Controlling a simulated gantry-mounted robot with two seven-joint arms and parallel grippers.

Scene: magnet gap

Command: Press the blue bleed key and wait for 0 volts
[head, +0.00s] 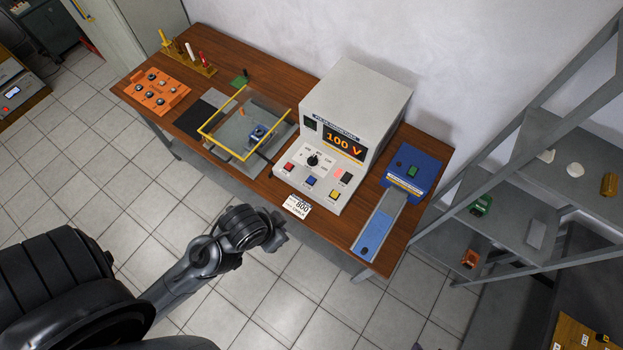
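A white-grey instrument box (362,95) stands on the wooden table. Its display (343,142) reads 100 V in orange digits. The blue key (310,180) is on its sloped front panel, among a red key (289,167), a black knob (312,160) and a yellow key (334,195). My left gripper (278,232) is in front of the table, below and left of the blue key and apart from it. Its fingers are dark and small, so I cannot tell whether they are open or shut. My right gripper is not in view.
A yellow-framed clear box (245,122) stands left of the instrument. A white card reading 800 (297,206) is at the table's front edge. A blue device with a grey track (387,214) lies to the right, near a metal shelf (515,185).

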